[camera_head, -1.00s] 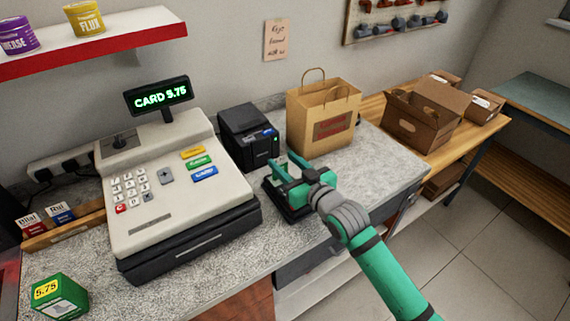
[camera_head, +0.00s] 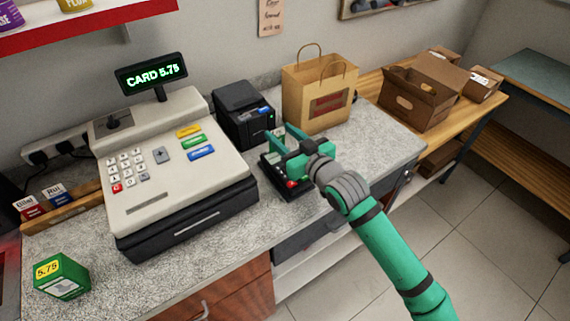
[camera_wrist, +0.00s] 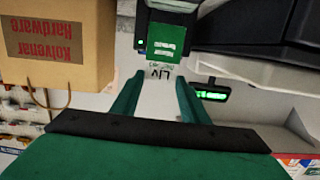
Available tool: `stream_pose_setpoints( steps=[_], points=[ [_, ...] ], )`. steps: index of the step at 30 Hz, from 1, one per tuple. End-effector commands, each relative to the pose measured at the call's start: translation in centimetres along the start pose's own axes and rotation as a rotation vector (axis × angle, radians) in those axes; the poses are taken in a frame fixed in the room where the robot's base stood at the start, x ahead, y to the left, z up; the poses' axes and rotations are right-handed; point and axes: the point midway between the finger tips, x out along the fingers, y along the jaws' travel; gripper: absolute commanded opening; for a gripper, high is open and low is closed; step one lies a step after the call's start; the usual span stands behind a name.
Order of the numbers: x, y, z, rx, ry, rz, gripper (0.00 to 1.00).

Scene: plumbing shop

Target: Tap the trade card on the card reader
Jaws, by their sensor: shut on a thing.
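My gripper (camera_head: 283,146) is shut on the trade card (camera_wrist: 168,46), a green card with a white strip reading "LIV". It shows between my fingertips (camera_wrist: 158,84) in the wrist view. In the head view the card is hard to make out. The card reader (camera_head: 275,160) is a small black terminal with a keypad and a red key, on the counter right of the register. My gripper is over its back part and hides some of it. I cannot tell whether the card touches the reader.
The cash register (camera_head: 170,175) shows "CARD 5.75" on its display (camera_head: 152,73). A black printer (camera_head: 243,113) and a paper bag (camera_head: 318,95) stand behind the reader. A rack (camera_head: 65,212) holds cards at left, near a green box (camera_head: 62,276). The counter's right end is clear.

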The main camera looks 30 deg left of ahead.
Motion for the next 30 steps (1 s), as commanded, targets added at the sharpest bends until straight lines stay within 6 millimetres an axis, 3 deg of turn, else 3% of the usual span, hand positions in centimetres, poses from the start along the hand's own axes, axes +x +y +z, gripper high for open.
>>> stream_pose_setpoints(
  steps=[18, 30],
  points=[
    [-4.0, -0.2, -6.8, -0.003, 0.0, -0.002, 0.2],
    [-4.6, -0.2, -7.8, 0.0, 0.0, -0.002, 0.2]
  ],
)
